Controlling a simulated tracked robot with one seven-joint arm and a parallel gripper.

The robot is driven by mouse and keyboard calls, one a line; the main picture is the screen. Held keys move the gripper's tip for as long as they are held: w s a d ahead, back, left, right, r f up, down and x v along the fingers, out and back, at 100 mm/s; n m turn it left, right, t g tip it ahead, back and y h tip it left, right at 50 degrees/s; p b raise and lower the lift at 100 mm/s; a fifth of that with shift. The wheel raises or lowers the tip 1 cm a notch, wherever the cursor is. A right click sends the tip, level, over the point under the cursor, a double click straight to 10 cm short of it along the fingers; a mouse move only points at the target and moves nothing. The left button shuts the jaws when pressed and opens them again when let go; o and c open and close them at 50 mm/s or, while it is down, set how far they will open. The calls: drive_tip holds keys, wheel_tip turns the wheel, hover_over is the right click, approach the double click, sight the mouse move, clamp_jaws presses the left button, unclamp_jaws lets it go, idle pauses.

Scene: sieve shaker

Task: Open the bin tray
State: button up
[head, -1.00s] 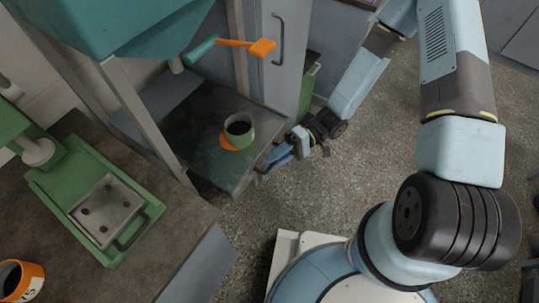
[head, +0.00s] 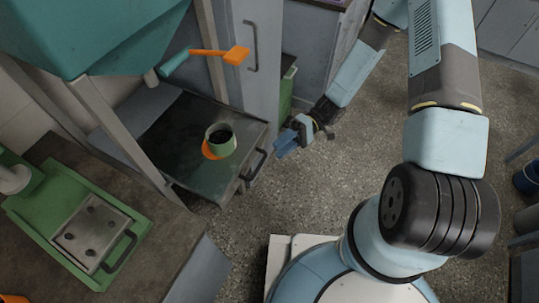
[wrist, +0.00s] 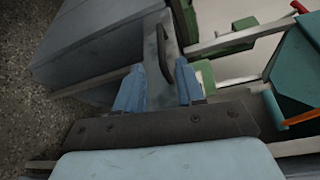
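The bin tray (head: 165,150) is a dark, flat tray below the teal hopper, with its front part out past the metal post. Its dark bar handle (head: 256,166) is on the front edge. A green cup (head: 221,137) with dark contents stands on it over an orange patch. My gripper (head: 279,147) is just right of and beyond the handle, apart from it. In the wrist view my gripper (wrist: 160,66) has its two blue fingers spread, with nothing held. A black bar handle (wrist: 165,55) on a grey panel shows beyond the fingers; I cannot tell which handle it is.
The teal hopper (head: 85,30) hangs above left. An orange-and-teal lever (head: 210,57) juts over the tray. A grey cabinet door with a handle (head: 251,46) stands behind. A green base with a metal plate (head: 92,232) is on the left bench. Speckled floor (head: 340,190) is clear.

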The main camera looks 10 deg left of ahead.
drive_tip(key=shift+v, duration=2.55)
drive_tip(key=w+d+r+m+t+h, duration=0.15)
drive_tip(key=d+r+t+h, duration=0.35)
drive_tip(key=r, duration=0.6)
drive_tip(key=w+d+r+m+t+h, duration=0.1)
drive_tip(key=w+d+r+t+h, duration=0.15)
drive_tip(key=d+r, duration=0.6)
drive_tip(key=s+d+r+m+t+h, duration=0.2)
drive_tip(key=s+r+t, duration=0.3)
drive_tip(key=r, duration=0.6)
drive_tip(key=s+d+r+m+t+h, duration=0.2)
drive_tip(key=s+d+r+t, duration=0.3)
drive_tip(key=r, duration=0.6)
drive_tip(key=shift+s+d+m+t, duration=0.15)
drive_tip(key=shift+s+m+t, duration=0.2)
drive_tip(key=shift+s, duration=0.35)
